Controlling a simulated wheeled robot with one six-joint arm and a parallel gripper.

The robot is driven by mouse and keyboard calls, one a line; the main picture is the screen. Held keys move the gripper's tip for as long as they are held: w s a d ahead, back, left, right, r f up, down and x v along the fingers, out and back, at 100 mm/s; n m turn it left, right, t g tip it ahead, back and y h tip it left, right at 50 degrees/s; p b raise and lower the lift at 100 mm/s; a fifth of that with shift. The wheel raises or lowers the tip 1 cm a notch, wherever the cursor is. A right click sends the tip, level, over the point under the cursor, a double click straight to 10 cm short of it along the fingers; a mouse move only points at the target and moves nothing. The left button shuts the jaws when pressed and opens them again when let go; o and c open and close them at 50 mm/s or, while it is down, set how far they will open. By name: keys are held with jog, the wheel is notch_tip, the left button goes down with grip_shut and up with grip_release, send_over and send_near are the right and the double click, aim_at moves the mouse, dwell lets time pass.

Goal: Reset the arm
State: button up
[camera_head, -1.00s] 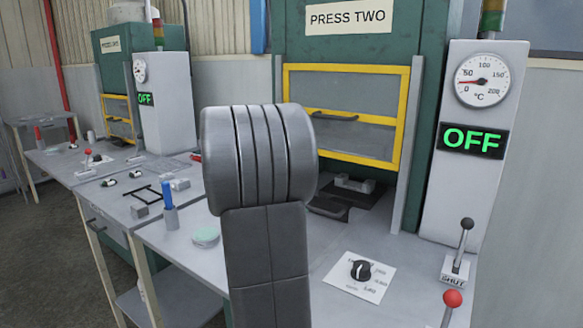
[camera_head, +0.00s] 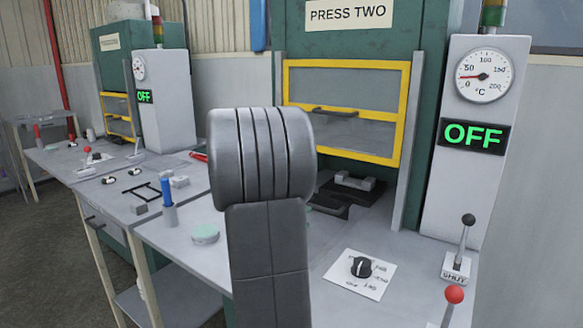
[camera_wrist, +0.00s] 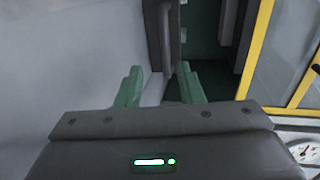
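My gripper (camera_wrist: 160,86) shows in the wrist view, its two green fingers apart with nothing seen between them. In the wrist view the press's yellow guard frame (camera_wrist: 257,50) runs down the right side and a gauge (camera_wrist: 305,150) sits at the lower right corner.
The control column (camera_head: 480,200) reads OFF. A rotary dial (camera_head: 361,267), a SHUT lever (camera_head: 463,245) and a red-knobbed lever (camera_head: 453,295) stand at the bench's right. A blue-handled tool (camera_head: 167,195) and pale green disc (camera_head: 205,234) are left.

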jog(key=v, duration=0.8)
jog(key=shift+s+a+r+p, duration=0.15)
jog(key=shift+s+a+p, duration=0.05)
jog(key=shift+s+p, duration=0.1)
jog(key=shift+a+r+n+p, duration=0.2)
jog(key=shift+r+n+p, duration=0.2)
jog(key=shift+r+p, duration=0.1)
jog(key=w+a+r+m+g+y+p, duration=0.1)
jog(key=w+m+y+p, duration=0.4)
jog(key=m, duration=1.2)
jog(key=w+a+r+m+g+y+p, duration=0.1)
jog(key=w+r+m+y+p, duration=0.2)
jog(key=w+m+y+p, duration=0.3)
jog(key=shift+w+a+r+m+g+p, duration=0.55)
jog(key=shift+m+p, duration=2)
jog(key=shift+m, duration=3.45)
jog(key=shift+w+d+f+t, duration=0.1)
jog(key=shift+d+f+t, duration=0.1)
jog(key=shift+d+t, duration=0.1)
